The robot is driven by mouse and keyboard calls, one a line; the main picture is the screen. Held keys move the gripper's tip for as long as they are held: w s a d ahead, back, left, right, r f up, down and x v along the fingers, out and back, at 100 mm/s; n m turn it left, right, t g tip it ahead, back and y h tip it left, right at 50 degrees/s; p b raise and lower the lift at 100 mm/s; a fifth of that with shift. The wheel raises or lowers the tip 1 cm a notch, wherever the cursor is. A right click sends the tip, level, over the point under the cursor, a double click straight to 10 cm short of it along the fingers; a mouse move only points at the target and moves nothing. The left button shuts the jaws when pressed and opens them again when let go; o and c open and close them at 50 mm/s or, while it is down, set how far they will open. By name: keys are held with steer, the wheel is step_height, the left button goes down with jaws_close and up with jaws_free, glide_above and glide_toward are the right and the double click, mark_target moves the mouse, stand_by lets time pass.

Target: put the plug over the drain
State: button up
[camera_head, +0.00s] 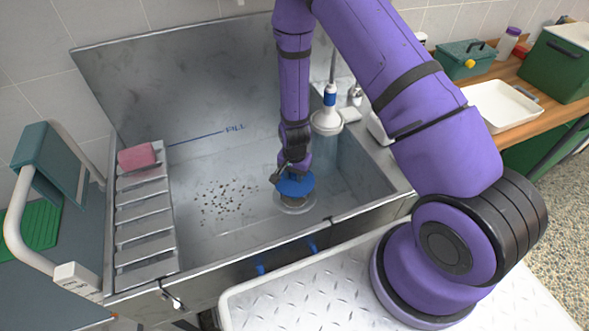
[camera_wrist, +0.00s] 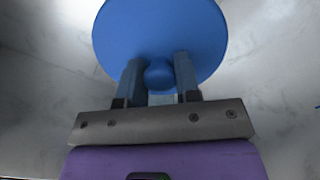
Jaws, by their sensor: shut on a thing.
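The plug is a blue disc (camera_head: 296,185) with a round knob, and it fills the upper middle of the wrist view (camera_wrist: 160,40). My gripper (camera_wrist: 158,82) is shut on the plug's knob, one finger on each side of it. In the head view my gripper (camera_head: 292,172) reaches down into the steel sink with the plug below it. The drain (camera_head: 295,206) is a round fitting in the sink floor, directly under or just in front of the plug. The plug hides part of it, and I cannot tell whether they touch.
The steel sink (camera_head: 190,160) has dark crumbs (camera_head: 225,200) on its floor left of the drain. A slatted rack (camera_head: 145,225) with a pink sponge (camera_head: 137,156) stands at the left. A white-blue bottle-like fitting (camera_head: 328,115) is close behind my gripper on the right.

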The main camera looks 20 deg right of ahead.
steer(key=shift+f, duration=3.45)
steer(key=shift+f, duration=0.35)
steer(key=o, duration=1)
step_height(320, 180, up, 11)
steer(key=shift+f, duration=0.1)
